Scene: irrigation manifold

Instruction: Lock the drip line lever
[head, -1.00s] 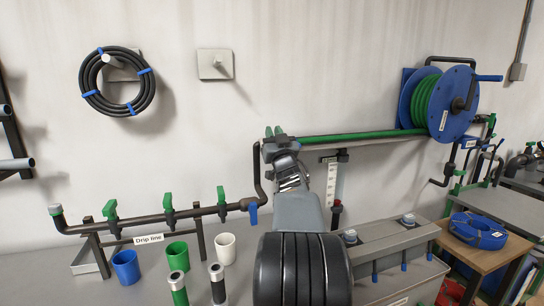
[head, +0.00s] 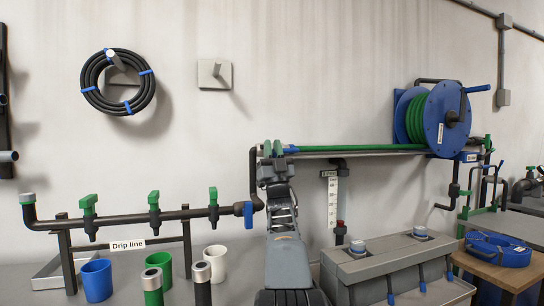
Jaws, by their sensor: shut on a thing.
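The drip line is a dark pipe (head: 180,214) on a stand, with a "Drip line" label (head: 128,245). Several green valve levers (head: 154,200) stand along it. A blue lever (head: 248,213) sits at its right end, where the pipe bends upward. My gripper (head: 272,152) is raised at the top of this bend, at the left end of the green hose (head: 355,147). It appears shut on the hose end, with green showing at the fingertips. The exact contact is hidden by my arm. The blue lever is left of and below my gripper, apart from it.
A blue reel (head: 447,118) holds the hose at right. Blue (head: 96,281), green (head: 166,262) and white (head: 215,262) cups stand below the pipe. A grey box (head: 385,262) is right of my arm. A black coil (head: 118,82) hangs on the wall.

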